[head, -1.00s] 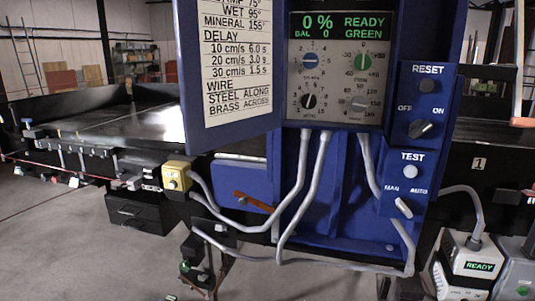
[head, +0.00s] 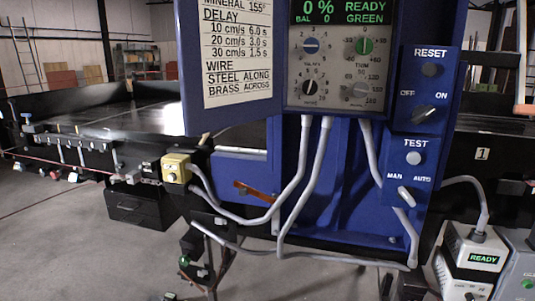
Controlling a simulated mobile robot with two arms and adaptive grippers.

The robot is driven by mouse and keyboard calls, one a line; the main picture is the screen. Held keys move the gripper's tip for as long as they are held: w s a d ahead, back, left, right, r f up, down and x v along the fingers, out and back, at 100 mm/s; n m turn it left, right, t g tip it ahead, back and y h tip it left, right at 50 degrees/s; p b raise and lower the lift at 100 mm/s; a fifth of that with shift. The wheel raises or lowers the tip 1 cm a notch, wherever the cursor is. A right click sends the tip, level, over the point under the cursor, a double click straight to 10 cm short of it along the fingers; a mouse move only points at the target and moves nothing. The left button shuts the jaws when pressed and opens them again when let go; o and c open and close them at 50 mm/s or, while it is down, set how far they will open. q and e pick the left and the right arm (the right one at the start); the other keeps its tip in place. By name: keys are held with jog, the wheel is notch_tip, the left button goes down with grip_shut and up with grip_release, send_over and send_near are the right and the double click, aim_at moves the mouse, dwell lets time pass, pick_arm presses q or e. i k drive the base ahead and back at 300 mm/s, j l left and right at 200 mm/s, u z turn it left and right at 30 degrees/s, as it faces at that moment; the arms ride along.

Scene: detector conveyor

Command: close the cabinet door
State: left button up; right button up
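The blue cabinet (head: 340,165) stands in the middle of the head view. Its blue door (head: 192,70) is open and swung out to the left of the control panel (head: 337,60). A white label (head: 245,55) with printed settings covers much of the door face; the tops of both are cut off by the frame. The door hides part of the conveyor behind it. Grey cables (head: 325,165) come down from under the panel across the cabinet's lower part. I cannot make out either of my grippers.
A yellow box (head: 175,168) and an orange-brown lever (head: 255,193) are below the door. RESET and TEST controls (head: 415,110) are on the right. Instruments (head: 475,255) stand at lower right. Dark parts with a green knob (head: 184,261) are at lower left. Grey floor is open at left.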

aim_at(230, 52)
jog(key=j+z, duration=0.1)
jog(key=z, duration=0.7)
jog(key=i+j+z, duration=0.2)
jog(key=j+z, duration=0.2)
jog(key=j, duration=0.3)
jog(key=j+z, duration=0.4)
jog(key=j, duration=0.3)
jog(key=j+z, duration=0.4)
jog(key=j, duration=0.35)
jog(key=k+j, duration=0.1)
jog(key=j, duration=1)
